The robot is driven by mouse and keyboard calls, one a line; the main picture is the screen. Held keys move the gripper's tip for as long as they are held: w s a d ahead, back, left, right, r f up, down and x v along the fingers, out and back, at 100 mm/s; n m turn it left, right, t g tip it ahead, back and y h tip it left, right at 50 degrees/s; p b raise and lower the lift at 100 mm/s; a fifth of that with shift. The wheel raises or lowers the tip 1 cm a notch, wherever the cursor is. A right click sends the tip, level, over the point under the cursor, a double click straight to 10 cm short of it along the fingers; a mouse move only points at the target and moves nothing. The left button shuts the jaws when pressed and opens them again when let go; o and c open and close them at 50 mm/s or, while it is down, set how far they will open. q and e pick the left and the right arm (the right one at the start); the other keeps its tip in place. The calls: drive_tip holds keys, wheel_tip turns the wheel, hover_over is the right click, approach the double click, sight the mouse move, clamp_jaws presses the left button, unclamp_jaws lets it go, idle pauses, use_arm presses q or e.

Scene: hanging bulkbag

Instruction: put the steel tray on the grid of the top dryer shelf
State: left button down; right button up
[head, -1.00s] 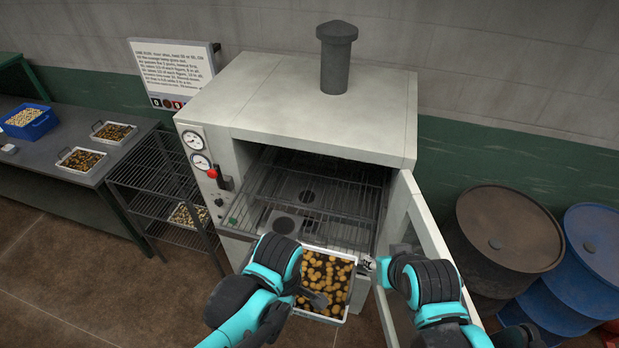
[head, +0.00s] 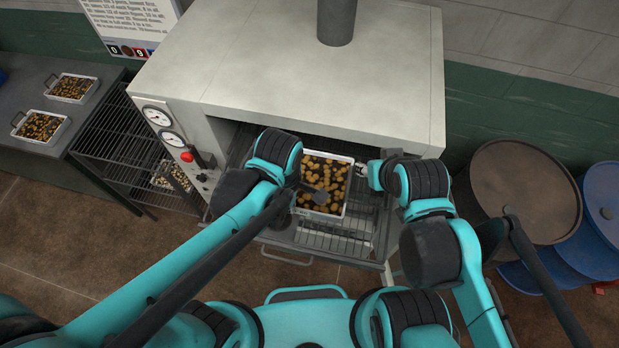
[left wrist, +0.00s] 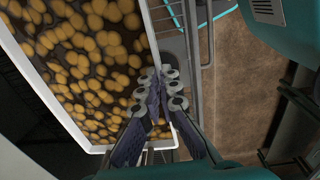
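The steel tray (head: 345,207), full of round yellow-brown pieces, is level in the dryer's front opening, over the wire grid (head: 335,232) of a dryer shelf. I cannot tell whether it touches the grid. My left gripper (head: 320,194) is at the tray's left front; in the left wrist view its fingers (left wrist: 166,92) sit on both sides of the tray's rim (left wrist: 152,50), closed on it. My right gripper (head: 364,171) is at the tray's right edge; its fingers are too small to show whether they grip.
The dryer body (head: 290,80) stands over the opening, its roof close above the tray's back. Gauges (head: 157,116) are on its left front. A wire rack (head: 125,150) and a table (head: 85,115) with two more trays are at left. A rusty drum (head: 525,190) and blue drum (head: 603,210) are at right.

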sight(312, 185)
use_arm(q)
drive_tip(key=w+d+f+b, duration=0.1)
drive_tip(key=w+d+f, duration=0.1)
drive_tip(key=w+d+f+b, duration=0.2)
drive_tip(key=w, duration=0.1)
drive_tip(key=w+d+f+b, duration=0.2)
drive_tip(key=shift+w, duration=0.35)
wheel_tip(312, 185, down, 4)
drive_tip(key=b, duration=0.3)
drive_tip(key=c, duration=2.2)
unclamp_jaws()
drive_tip(key=shift+f, duration=0.15)
drive_tip(key=o, duration=0.5)
drive_tip(key=shift+r, duration=0.2)
